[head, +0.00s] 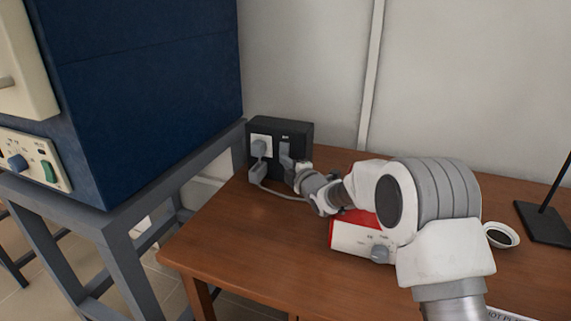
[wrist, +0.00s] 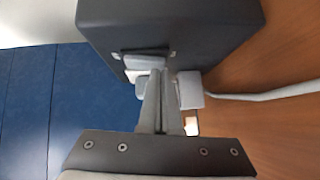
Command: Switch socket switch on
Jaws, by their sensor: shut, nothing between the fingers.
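The black socket box (head: 302,131) stands on the back left of the wooden table; it also shows in the wrist view (wrist: 180,20). A grey switch (head: 285,148) sits on its front, right of the white socket plate with a grey plug (head: 259,148). In the wrist view the switch (wrist: 146,61) lies just beyond my fingertips. My gripper (wrist: 160,72) is shut and empty, its tips close against the box at the lower end of the switch (head: 289,166). I cannot tell whether they touch it. The switch's on or off position is unclear.
A blue furnace (head: 150,90) on a grey stand is left. A red-and-white device (head: 352,238) sits under my arm. A white dish (head: 501,235) lies right.

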